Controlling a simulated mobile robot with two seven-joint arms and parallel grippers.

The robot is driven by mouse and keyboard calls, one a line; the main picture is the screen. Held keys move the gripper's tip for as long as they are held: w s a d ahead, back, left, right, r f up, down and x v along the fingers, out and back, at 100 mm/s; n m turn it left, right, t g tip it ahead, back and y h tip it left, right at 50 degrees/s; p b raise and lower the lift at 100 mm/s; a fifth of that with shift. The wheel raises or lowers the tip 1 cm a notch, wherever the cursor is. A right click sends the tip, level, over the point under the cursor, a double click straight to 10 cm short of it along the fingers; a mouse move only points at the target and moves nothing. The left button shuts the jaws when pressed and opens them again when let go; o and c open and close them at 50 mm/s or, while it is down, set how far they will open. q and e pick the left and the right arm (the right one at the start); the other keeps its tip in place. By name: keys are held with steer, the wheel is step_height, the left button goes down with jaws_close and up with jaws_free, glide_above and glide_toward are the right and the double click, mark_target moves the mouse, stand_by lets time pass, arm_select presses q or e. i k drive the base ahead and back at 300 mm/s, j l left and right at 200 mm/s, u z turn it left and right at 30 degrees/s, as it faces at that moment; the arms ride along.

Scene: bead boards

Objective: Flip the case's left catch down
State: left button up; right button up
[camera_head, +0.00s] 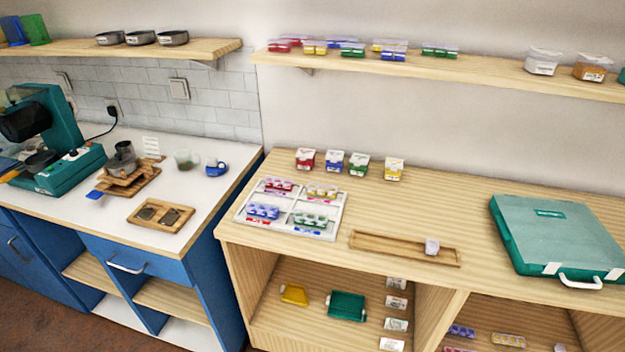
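A closed teal case (555,236) lies flat on the wooden counter at the right, its white handle (581,283) at the front edge. The left catch (552,268) is a small white tab left of the handle. The right catch (613,274) is a similar white tab right of the handle. I cannot tell from this distance whether either catch is up or down. Neither of my grippers shows in the head view.
On the wooden counter (400,205), left of the case, are a narrow wooden tray (385,246) with a small white item and a white divided tray (341,214) of bead packs. Several small boxes stand behind. Bare counter lies between narrow tray and case.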

mark_target(551, 268)
steer(key=z, duration=1.5)
